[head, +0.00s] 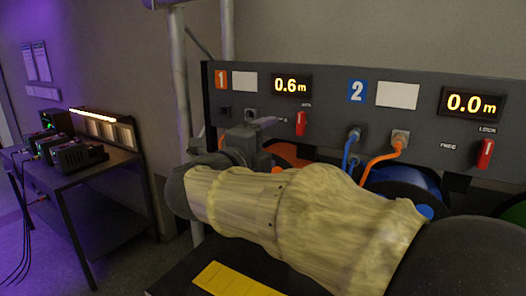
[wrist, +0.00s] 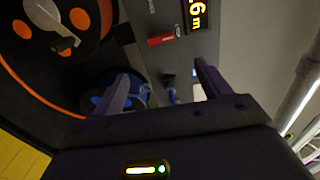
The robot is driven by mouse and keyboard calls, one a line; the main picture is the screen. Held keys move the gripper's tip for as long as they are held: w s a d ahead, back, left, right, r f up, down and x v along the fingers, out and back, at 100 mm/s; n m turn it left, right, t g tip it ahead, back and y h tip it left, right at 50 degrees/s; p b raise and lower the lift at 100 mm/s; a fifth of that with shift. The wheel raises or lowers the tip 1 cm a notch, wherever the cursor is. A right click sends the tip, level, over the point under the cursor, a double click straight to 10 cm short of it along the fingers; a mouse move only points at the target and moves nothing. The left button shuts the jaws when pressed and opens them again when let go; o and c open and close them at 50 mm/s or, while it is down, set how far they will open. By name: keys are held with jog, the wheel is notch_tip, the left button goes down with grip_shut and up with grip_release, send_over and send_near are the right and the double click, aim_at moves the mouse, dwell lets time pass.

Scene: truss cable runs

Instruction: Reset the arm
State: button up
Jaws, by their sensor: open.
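My arm, in a pale cloth cover, reaches across the head view from the lower right. My gripper (head: 262,130) is at its far end, in front of the panel near station 1. In the wrist view my gripper (wrist: 160,88) has two dark fingers spread apart with nothing between them. Through the gap I see part of the panel and a blue cable, apart from the fingers. The panel (head: 440,130) carries station 1 with a display (head: 291,86) reading 0.6 m and station 2 with a display (head: 473,103) reading 0.0 m.
Red levers (head: 301,123) and (head: 485,153) stand out from the panel. A blue cable (head: 350,150) and an orange cable (head: 380,160) plug in at station 2. A reel with orange spots (wrist: 80,18) shows in the wrist view. A dark bench (head: 85,170) stands left; a pole (head: 181,80) rises between.

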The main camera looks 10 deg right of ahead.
jog(key=shift+s+a, duration=0.45)
jog(key=shift+s, duration=0.15)
